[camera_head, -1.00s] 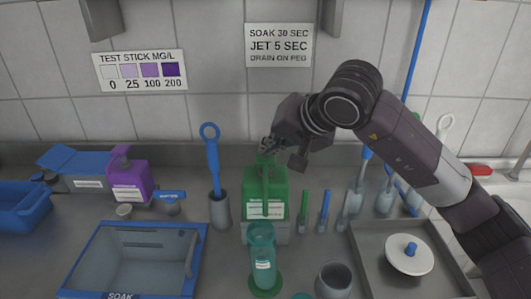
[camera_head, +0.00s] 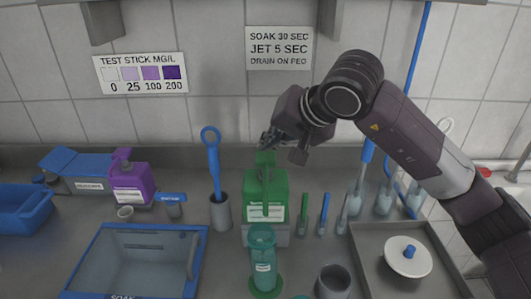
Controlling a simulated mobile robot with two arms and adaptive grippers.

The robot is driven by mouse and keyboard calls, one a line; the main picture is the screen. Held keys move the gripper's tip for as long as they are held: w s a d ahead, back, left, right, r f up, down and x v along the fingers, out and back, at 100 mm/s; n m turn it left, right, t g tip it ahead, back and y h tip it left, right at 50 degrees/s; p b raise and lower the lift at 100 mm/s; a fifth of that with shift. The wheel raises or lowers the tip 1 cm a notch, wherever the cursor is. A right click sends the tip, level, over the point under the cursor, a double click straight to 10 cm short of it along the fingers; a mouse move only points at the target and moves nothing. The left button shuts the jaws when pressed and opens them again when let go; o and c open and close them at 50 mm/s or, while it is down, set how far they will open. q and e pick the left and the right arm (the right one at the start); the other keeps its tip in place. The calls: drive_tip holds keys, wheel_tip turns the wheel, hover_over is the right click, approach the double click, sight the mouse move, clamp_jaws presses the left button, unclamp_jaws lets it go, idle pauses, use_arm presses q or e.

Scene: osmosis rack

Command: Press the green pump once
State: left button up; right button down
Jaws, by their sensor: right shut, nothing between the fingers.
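The green pump bottle (camera_head: 277,190) stands at the back of the counter, with its green pump head (camera_head: 265,158) on top and a white label on its front. A clear green cylinder (camera_head: 262,258) stands in front of it. My right gripper (camera_head: 268,139) comes in from the right and is shut and empty just above the pump head. A small gap seems to show between fingertips and pump head. My left gripper is not in view.
A blue-rimmed soak basin (camera_head: 199,247) is at front left. A purple bottle (camera_head: 131,185) and a blue-handled tool in a grey holder (camera_head: 221,210) stand left of the pump. Upright brushes (camera_head: 324,212) and a grey tray (camera_head: 445,277) are to the right.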

drive_tip(key=shift+r, duration=0.15)
drive_tip(key=shift+r+p, duration=1.3)
drive_tip(key=shift+r, duration=1.15)
